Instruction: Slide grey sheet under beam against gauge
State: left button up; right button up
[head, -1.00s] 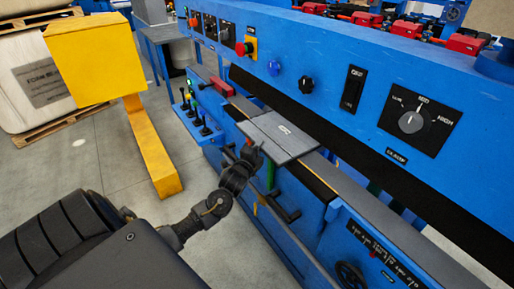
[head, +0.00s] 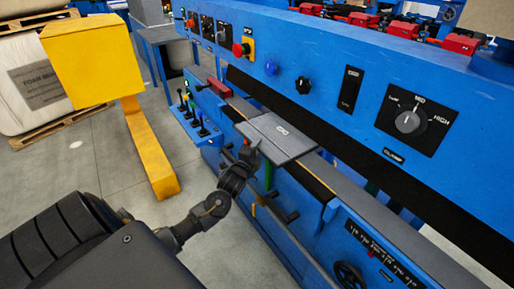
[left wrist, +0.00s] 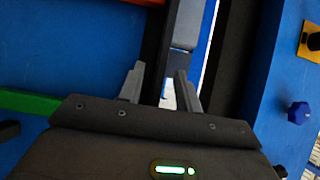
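The grey sheet (head: 290,143) lies flat on the machine's bed, with a small pale mark on top. Its far edge is close to the dark underside of the blue beam (head: 340,70); I cannot tell how far under it reaches. My left gripper (head: 250,152) is at the sheet's front left edge. In the left wrist view its fingers (left wrist: 160,75) stand apart, with a dark strip between them; whether they touch the sheet is unclear. A red block (head: 219,88) sits at the bed's left end; I cannot tell whether it is the gauge. My right gripper is out of view.
A lever panel (head: 194,112) juts out left of the bed. Handles and a black handwheel (head: 350,275) stick out in front. The bed right of the sheet is clear.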

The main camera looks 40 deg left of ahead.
pick_arm(q)
jog(key=v, duration=1)
jog(key=shift+s, duration=0.3)
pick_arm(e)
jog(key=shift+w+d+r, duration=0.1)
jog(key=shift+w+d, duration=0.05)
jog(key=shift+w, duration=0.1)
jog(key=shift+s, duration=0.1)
